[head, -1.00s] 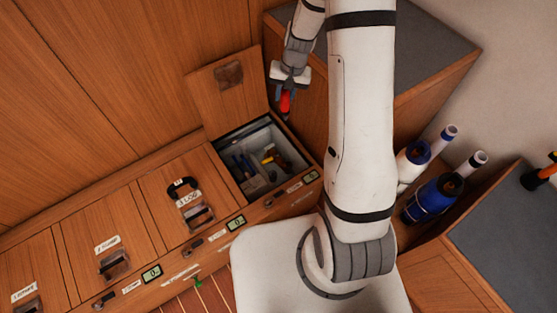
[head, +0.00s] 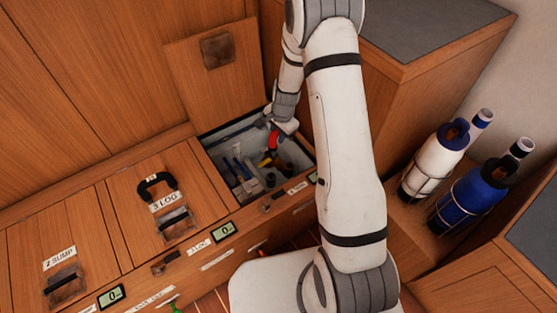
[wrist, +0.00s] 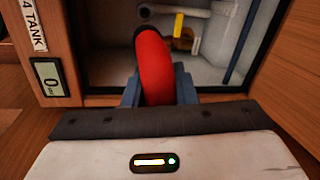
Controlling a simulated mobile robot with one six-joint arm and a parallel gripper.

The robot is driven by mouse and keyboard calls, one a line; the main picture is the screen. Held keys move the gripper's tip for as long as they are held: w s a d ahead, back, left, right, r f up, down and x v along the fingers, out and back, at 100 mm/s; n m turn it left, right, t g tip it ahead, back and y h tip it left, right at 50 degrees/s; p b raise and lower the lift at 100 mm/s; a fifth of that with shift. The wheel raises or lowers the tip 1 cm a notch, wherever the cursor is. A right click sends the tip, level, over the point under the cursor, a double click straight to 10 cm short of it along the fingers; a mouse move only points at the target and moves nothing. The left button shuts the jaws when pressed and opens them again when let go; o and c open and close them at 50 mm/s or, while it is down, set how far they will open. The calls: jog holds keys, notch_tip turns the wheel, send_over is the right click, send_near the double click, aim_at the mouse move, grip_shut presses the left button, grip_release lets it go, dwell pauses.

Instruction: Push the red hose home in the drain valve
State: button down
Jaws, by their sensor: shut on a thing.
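My gripper (head: 284,124) is low at the open compartment, at its back right in the head view. It is shut on the red hose (wrist: 153,68), which also shows in the head view (head: 273,140). In the wrist view the hose curves up and away from the jaws and ends in a dark tip. The compartment (wrist: 110,72) is pale inside and holds pipes and a yellow part (wrist: 178,26). I cannot tell which fitting is the drain valve, or whether the hose tip touches anything.
The raised wooden lid (head: 205,75) stands behind the compartment. A label reading 4 TANK (wrist: 33,25) and a small display (wrist: 52,80) are beside the opening. Closed hatches 3 LOG (head: 166,201) and 2 SUMP (head: 60,257) lie left. White (head: 433,160) and blue (head: 470,195) bottles stand right.

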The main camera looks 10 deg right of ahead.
notch_tip(320, 180, down, 15)
jog(key=m+b, duration=0.2)
jog(key=b, duration=0.8)
jog(key=shift+w+a, duration=0.15)
jog(key=shift+w, duration=0.25)
jog(key=shift+s+a+p, duration=0.1)
jog(key=shift+s+p, duration=0.1)
jog(key=shift+p, duration=0.2)
dwell(1.3)
jog(key=shift+f+b, duration=1.55)
jog(key=shift+f, duration=0.55)
jog(key=c, duration=1.1)
grip_release()
jog(key=shift+r, duration=0.1)
jog(key=o, duration=0.4)
jog(key=shift+s, duration=0.1)
jog(key=shift+s+r+p, duration=0.1)
jog(key=shift+r+p, duration=3.3)
jog(key=shift+r, duration=0.1)
